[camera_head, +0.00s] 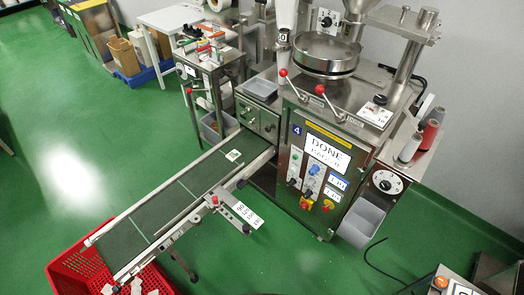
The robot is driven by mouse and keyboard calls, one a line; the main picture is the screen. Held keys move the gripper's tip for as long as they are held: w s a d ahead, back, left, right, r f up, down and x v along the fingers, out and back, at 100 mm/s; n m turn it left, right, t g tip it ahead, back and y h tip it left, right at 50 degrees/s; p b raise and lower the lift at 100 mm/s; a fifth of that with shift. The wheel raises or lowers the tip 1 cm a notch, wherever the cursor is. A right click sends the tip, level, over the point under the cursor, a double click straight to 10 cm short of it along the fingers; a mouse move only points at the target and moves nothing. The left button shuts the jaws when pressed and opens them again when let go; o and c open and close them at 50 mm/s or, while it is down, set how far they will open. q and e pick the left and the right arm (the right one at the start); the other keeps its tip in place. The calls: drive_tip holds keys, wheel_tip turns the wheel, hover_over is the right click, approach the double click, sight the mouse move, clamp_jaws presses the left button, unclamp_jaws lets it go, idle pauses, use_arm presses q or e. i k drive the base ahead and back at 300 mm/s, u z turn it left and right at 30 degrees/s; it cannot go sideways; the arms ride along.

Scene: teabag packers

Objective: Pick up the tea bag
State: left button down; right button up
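A small white tea bag (234,156) lies flat on the dark green conveyor belt (150,208), near the belt's upper end by the packing machine (325,150). A red crate (62,272) stands at the belt's lower end, at the bottom left. Several white pieces that look like tea bags (136,286) show in and around the crate, partly cut off by the picture's edge. Neither of my grippers is in view.
A bracket with a label (240,216) sticks out from the conveyor's near side. The green floor (70,140) left of the conveyor is clear.

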sight(234, 154)
drive_tip(key=z, duration=0.3)
drive_tip(key=i, duration=0.85)
drive_tip(key=u, duration=0.25)
